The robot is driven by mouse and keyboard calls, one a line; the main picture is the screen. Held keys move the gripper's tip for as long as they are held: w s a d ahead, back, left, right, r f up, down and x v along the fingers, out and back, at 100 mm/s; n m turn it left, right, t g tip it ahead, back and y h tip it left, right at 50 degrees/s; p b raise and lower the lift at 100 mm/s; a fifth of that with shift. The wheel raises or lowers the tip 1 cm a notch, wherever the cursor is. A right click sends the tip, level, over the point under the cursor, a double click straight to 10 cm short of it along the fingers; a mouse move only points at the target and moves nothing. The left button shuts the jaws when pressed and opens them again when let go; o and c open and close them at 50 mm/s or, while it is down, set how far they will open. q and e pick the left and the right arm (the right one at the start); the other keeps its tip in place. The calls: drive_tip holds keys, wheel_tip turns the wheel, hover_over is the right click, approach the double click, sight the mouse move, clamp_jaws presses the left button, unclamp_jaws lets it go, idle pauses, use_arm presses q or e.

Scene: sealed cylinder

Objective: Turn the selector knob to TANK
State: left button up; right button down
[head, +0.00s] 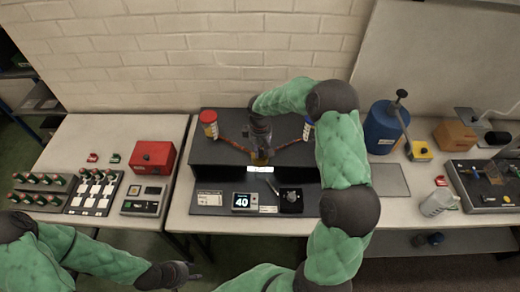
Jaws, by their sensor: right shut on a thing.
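My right gripper (260,150) reaches down over the middle of the dark bench unit (215,152). It is shut on a small yellowish fitting (260,160) where two orange-red hoses meet; the gripper hides most of this part. I cannot tell whether this fitting is the selector knob, or read a TANK mark. A grey knob on a black square plate (291,198) sits on the front of the unit, apart from both grippers. My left gripper (190,273) is low at the front, away from the unit; its finger gap is unclear.
A display (242,201) reads 40. A red box (152,158) stands left, a blue tank (382,127) right. My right arm covers the unit's right side.

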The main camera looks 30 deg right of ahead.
sight(260, 151)
idle(0.5)
drive_tip(key=c, duration=1)
unclamp_jaws()
wheel_tip(260, 151, up, 12)
